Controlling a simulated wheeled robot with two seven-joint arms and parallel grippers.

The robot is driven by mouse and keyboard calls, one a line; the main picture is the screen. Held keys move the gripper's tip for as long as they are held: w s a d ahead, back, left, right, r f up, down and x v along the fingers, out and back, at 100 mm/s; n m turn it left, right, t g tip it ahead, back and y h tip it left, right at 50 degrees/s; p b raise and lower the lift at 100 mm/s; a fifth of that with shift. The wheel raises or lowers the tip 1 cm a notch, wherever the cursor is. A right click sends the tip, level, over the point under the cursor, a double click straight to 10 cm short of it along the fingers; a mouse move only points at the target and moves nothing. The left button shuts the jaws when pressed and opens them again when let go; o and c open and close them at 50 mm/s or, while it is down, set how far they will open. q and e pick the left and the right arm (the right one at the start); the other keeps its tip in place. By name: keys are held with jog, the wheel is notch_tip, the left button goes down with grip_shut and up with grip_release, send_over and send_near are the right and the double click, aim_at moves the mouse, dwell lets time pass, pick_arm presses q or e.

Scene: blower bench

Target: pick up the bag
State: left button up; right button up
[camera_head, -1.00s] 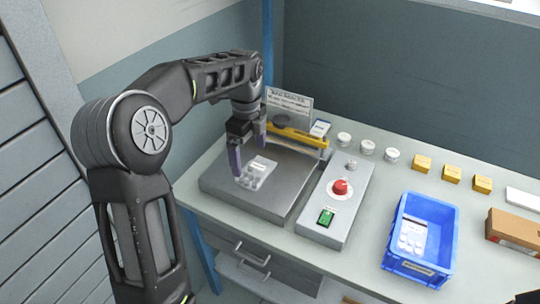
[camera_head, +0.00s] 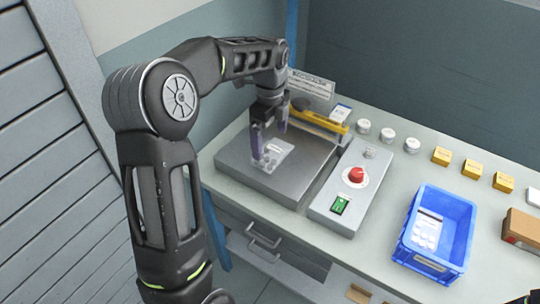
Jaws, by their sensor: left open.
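A small clear bag (camera_head: 273,155) with a pale label lies flat on the grey metal plate of the blower bench (camera_head: 290,187). My left gripper (camera_head: 269,145) points down over the plate, its two purple-grey fingers apart. The near finger overlaps the left side of the bag in the picture, and the other is behind it. I cannot tell whether the fingers touch the bag. Another bag (camera_head: 426,230) with a white label lies inside the blue bin (camera_head: 403,245) on the right. My right gripper does not show clearly.
A control box with a red knob (camera_head: 355,175) and a green switch (camera_head: 340,204) stands right of the plate. A yellow bar (camera_head: 320,121) and a sign stand behind it. White jars, yellow boxes (camera_head: 441,156) and a brown box (camera_head: 522,230) line the table.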

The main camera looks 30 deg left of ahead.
aim_at(269, 154)
pick_arm(q)
jog(key=shift+s+f+p, duration=0.2)
jog(key=shift+f+p, duration=0.4)
jog(key=shift+f, duration=2)
jog(key=shift+c, duration=0.2)
jog(key=c, duration=1.4)
jog(key=shift+o, duration=0.2)
notch_tip(269, 154, up, 10)
jog(key=b, duration=0.1)
